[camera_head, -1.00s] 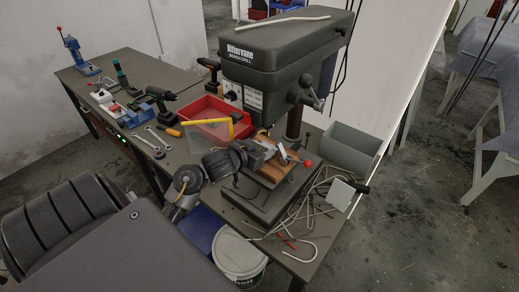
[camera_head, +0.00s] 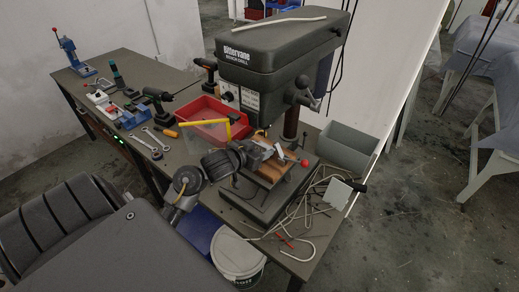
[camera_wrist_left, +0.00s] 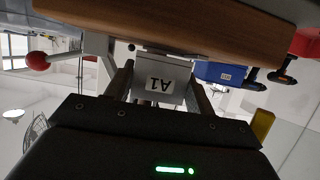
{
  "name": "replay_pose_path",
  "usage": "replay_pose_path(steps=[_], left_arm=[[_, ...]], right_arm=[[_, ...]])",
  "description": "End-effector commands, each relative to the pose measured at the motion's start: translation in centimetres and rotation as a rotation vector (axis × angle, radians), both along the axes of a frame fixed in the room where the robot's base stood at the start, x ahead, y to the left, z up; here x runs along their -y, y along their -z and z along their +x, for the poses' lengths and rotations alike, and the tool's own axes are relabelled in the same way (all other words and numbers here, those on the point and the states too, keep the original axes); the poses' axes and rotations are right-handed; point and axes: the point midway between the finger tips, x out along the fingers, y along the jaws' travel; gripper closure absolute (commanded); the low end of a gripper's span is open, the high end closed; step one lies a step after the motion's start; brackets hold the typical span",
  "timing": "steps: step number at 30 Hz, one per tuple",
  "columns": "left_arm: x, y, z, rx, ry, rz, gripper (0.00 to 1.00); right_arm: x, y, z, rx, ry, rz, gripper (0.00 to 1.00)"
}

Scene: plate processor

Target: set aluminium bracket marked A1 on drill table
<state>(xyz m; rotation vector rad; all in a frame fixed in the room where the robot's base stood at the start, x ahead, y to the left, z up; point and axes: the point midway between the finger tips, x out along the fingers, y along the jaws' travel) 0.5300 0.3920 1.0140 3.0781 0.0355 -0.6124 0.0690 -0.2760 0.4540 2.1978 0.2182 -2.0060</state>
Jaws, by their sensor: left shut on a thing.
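The aluminium bracket is a light grey metal piece with a white label reading A1, upside down in the left wrist view (camera_wrist_left: 160,84). My left gripper (camera_wrist_left: 160,95) is shut on it, one finger at each side. In the head view the left gripper (camera_head: 258,155) is over the drill table (camera_head: 270,171), a wooden-topped plate below the drill head. A small bright part of the bracket (camera_head: 280,151) shows beyond the fingers. The brown wood fills the top of the wrist view (camera_wrist_left: 180,22), close to the bracket; I cannot tell whether they touch. My right gripper is not in view.
The drill press head (camera_head: 275,60) overhangs the table. A red-knobbed lever (camera_head: 304,163) is at its right. A red bin (camera_head: 205,120) with a yellow-edged clear guard (camera_head: 212,130) stands left, a grey bin (camera_head: 346,148) right. Loose cables (camera_head: 300,215) lie on the bench's front right.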

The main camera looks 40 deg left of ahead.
Motion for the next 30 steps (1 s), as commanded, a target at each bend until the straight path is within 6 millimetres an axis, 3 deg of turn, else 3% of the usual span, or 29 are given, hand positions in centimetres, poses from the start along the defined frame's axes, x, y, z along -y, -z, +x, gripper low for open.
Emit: replay_pose_path(steps=[26,27,30], left_arm=[[0.01,0.78,0.0,0.0,0.0,0.0,0.73],[0.0,0.78,0.0,0.0,0.0,0.0,0.45],[0.0,0.78,0.0,0.0,0.0,0.0,0.32]], right_arm=[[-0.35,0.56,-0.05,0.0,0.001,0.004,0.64],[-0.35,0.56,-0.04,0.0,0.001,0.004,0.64],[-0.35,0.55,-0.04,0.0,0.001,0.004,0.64]])
